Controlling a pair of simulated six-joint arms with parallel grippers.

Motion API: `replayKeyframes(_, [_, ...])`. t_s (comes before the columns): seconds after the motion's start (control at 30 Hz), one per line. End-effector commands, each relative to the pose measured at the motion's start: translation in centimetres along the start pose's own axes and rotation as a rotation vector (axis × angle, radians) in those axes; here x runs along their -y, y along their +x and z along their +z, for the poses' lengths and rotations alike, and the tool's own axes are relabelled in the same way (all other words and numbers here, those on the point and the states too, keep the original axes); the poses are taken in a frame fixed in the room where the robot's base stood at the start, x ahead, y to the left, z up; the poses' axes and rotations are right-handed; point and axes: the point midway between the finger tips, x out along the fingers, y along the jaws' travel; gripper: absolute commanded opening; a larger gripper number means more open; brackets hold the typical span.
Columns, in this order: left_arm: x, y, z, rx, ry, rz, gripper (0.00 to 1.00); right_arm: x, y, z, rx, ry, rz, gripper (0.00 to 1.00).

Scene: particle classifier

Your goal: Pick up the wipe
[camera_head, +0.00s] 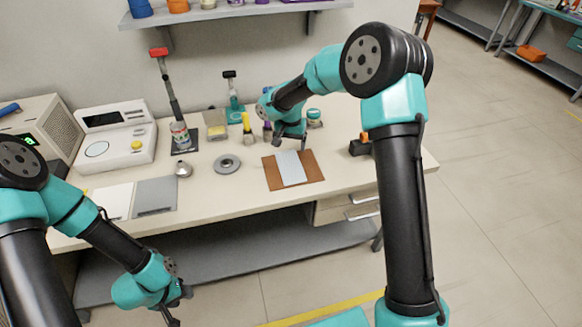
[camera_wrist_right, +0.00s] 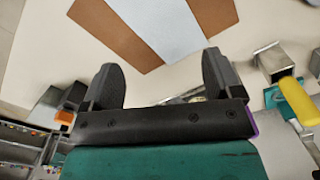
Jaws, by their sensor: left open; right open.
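The wipe (camera_head: 290,168) is a pale, light-blue sheet lying flat on a brown mat (camera_head: 314,166) on the table. In the right wrist view the wipe (camera_wrist_right: 163,28) and the brown mat (camera_wrist_right: 100,30) lie beyond the fingertips. My right gripper (camera_head: 290,138) is above the table just behind the wipe, apart from it. In its wrist view the right gripper (camera_wrist_right: 162,78) is open with nothing between its fingers. My left gripper (camera_head: 172,322) is low at the front left, off the table and far from the wipe; its fingertips are partly cut off by the frame.
Behind the mat stand a yellow-handled tool (camera_head: 247,128), a jar (camera_head: 314,118) and a teal stand (camera_head: 234,108). A grey round disc (camera_head: 227,163) lies left of the mat. A white scale-like device (camera_head: 113,140) stands further left. The tabletop in front of the disc is clear.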

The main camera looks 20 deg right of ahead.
Motion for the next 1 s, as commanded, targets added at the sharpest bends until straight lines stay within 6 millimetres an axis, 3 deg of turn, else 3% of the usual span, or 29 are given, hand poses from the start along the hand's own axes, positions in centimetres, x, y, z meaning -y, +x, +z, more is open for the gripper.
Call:
replayKeyframes(0.7, [0.0,0.0,0.0,0.0,0.0,0.0,0.43,-0.1,7.7,0.1,0.003,-0.001,0.001,0.85])
replayKeyframes(1.0, [0.0,0.0,0.0,0.0,0.0,0.0,0.43,0.0,9.5,0.1,0.001,-0.002,0.001,0.85])
